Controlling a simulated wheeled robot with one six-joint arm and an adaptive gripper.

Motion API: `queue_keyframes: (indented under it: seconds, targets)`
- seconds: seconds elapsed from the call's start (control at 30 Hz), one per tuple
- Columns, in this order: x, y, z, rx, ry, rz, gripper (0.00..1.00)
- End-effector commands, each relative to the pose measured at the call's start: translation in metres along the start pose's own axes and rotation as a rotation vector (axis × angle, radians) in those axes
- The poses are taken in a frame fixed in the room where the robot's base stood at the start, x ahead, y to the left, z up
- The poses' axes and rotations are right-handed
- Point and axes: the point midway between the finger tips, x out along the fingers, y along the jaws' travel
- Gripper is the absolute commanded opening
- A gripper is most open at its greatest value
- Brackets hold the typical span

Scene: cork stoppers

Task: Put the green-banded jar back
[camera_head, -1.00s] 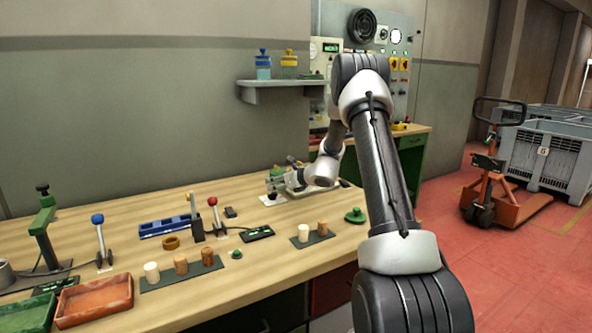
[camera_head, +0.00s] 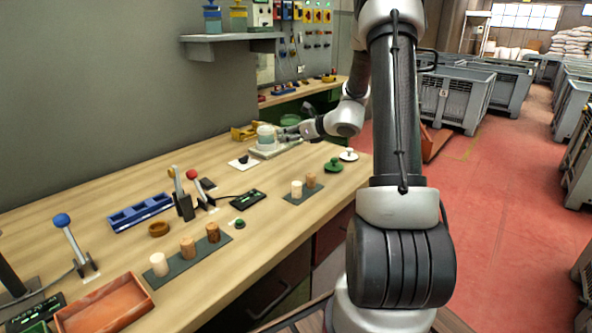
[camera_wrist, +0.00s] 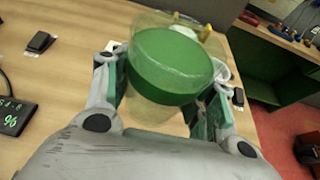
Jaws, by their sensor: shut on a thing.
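A wall shelf (camera_head: 232,37) holds a blue-banded jar (camera_head: 212,18) and a yellow-banded jar (camera_head: 238,17), both partly cut off.
Cork stoppers, levers, a blue tray (camera_head: 140,212) and a red tray (camera_head: 105,305) occupy the nearer bench. The wall shelf overhangs the bench.

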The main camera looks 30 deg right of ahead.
Motion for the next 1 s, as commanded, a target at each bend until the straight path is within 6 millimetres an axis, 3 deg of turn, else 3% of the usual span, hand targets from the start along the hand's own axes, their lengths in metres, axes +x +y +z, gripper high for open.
queue_keyframes:
  seconds: [0.3,0.67,1.0]
  targets:
    - [0.018,0.001,-0.051,0.004,0.003,0.001,0.21]
    - [0.034,0.001,-0.088,0.004,0.002,0.0,0.21]
    - [0.036,0.001,-0.093,0.001,0.001,0.0,0.21]
